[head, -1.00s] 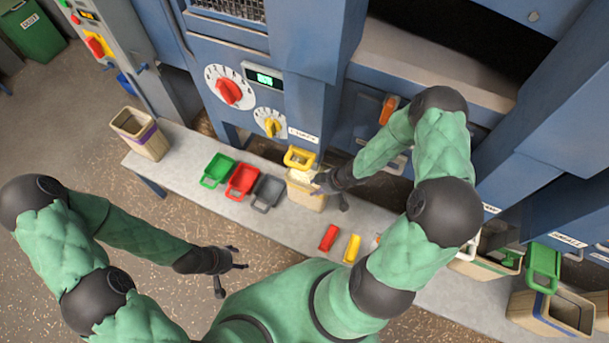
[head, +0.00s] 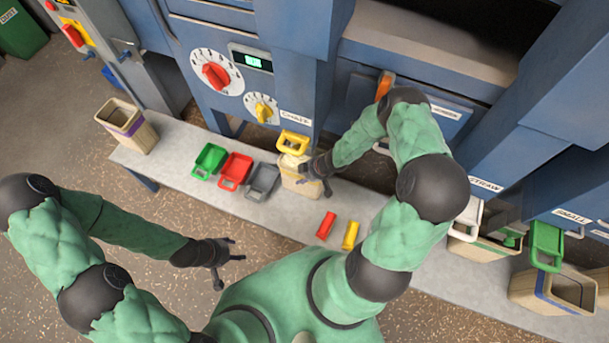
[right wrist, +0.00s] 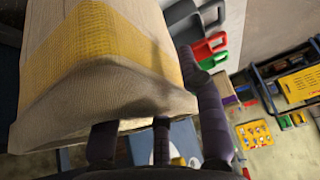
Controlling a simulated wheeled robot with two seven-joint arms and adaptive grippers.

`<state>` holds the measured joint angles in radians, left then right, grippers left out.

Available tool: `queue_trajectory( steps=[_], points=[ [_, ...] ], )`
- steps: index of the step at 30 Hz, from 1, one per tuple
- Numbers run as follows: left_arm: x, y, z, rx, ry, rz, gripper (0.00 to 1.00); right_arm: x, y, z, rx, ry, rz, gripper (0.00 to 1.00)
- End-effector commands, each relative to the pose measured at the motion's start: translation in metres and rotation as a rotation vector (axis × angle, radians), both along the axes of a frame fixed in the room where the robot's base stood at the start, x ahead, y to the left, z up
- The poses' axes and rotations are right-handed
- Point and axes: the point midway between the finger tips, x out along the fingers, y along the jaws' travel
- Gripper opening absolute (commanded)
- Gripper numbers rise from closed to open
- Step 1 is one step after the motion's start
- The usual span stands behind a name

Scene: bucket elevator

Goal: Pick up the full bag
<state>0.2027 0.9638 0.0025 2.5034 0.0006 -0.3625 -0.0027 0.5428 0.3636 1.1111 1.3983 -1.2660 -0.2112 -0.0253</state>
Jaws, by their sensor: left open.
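The bag (head: 297,181) is beige with a yellow band and stands upright on the grey bench, just below the yellow spout frame (head: 293,143). Pale content shows at its mouth in the head view. In the right wrist view the bag (right wrist: 100,65) fills the upper left. My right gripper (head: 320,175) is at the bag's right side. In the right wrist view its fingers (right wrist: 165,130) are apart at the bag's edge, and some tips are hidden behind it. I cannot tell whether they press on it. My left gripper (head: 230,264) is open and empty, in front of the bench.
Green (head: 209,160), red (head: 235,170) and grey (head: 262,181) scoops lie left of the bag. Red (head: 326,225) and yellow (head: 351,235) small blocks lie to its right. A purple-banded bag (head: 128,126) stands at the bench's (head: 190,143) left end. Other bags stand at the right.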

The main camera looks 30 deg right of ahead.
Motion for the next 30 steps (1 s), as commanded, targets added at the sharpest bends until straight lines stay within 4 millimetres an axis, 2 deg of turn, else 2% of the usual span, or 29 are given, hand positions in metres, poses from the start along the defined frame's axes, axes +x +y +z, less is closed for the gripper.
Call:
queue_trajectory(
  steps=[4, 30],
  points=[
    [0.0000, 0.0000, -0.0052, 0.000, 0.000, 0.000, 0.57, 0.0040, 0.0041, -0.0109, 0.001, 0.001, 0.000, 0.39],
    [0.0001, 0.0000, -0.0096, 0.000, 0.000, 0.000, 0.57, 0.0049, 0.0038, -0.0153, 0.000, -0.001, 0.000, 0.39]
  ],
)
